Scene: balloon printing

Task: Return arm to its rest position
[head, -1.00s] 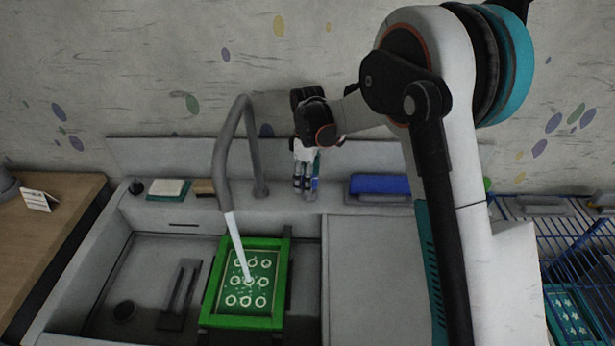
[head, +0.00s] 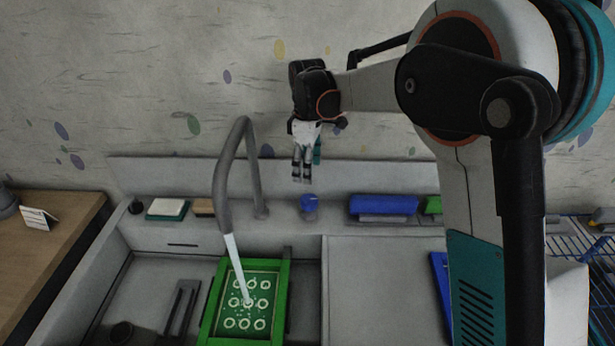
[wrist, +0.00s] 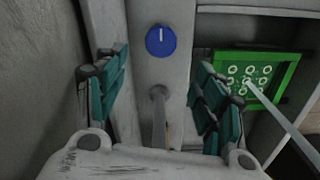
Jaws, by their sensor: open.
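My gripper (head: 303,172) hangs above the back ledge of the sink, right of the faucet, with its fingers pointing down. In the wrist view my gripper (wrist: 160,100) has its teal-padded fingers wide apart with nothing between them. A blue knob (head: 309,207) sits on the ledge below the fingers, apart from them. It also shows in the wrist view (wrist: 160,40), with a white mark on its face.
The grey faucet (head: 226,170) pours water onto a green-framed screen (head: 210,312) with white rings in the sink. A blue item (head: 383,205) lies on the ledge to the right. A wooden counter (head: 75,235) is at left, and a blue wire rack (head: 585,245) at right.

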